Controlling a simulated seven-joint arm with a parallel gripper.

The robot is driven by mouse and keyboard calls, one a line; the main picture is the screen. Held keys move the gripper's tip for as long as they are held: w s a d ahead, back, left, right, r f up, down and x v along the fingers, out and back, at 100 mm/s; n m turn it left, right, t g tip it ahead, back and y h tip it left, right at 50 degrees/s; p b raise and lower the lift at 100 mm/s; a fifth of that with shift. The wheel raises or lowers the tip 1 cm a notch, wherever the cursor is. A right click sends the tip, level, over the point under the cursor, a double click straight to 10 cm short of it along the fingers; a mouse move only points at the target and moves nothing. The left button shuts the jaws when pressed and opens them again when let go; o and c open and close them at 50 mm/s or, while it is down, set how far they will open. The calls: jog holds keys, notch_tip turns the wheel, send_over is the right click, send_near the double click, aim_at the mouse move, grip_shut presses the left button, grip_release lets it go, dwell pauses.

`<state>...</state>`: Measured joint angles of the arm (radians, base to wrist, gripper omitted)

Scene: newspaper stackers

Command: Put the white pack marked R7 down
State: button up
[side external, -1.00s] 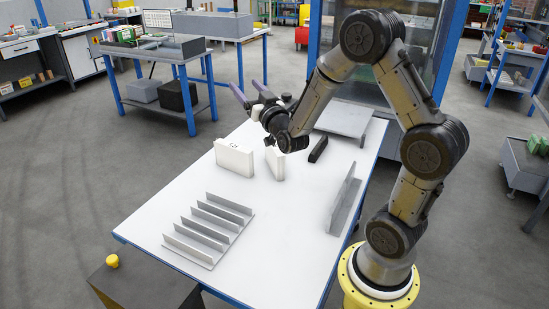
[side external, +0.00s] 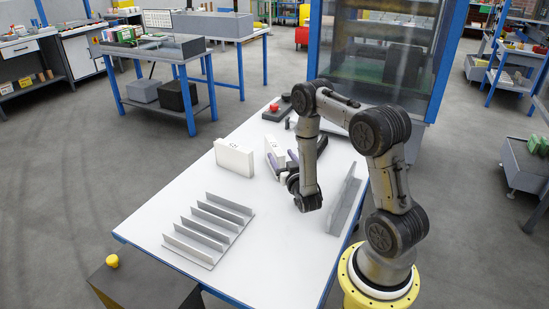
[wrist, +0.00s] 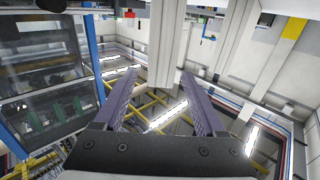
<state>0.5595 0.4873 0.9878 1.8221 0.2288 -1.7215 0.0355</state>
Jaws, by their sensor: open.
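A white pack (side external: 234,158) stands upright near the table's left edge with a small dark mark on its top; I cannot read it surely as R7. A second white pack (side external: 274,147) stands to its right, partly hidden by my gripper. My gripper (side external: 281,158) is low over the table with its purple fingers apart, close by the second pack; I cannot tell whether they touch it. In the wrist view my gripper (wrist: 162,95) shows open fingers against the room's ceiling and walls, and I make out no pack surely between them.
A grey slotted rack (side external: 208,232) lies on the white table (side external: 265,270) at the front left. A grey angled plate (side external: 343,205) stands at the right. A dark device with a red part (side external: 276,109) sits at the far end. The front middle of the table is clear.

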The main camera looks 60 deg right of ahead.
aim_at(275, 144)
jog(key=x, duration=0.7)
jog(key=shift+w+d, duration=0.2)
jog(key=shift+d, duration=0.05)
grip_shut()
jog(key=shift+r, duration=0.1)
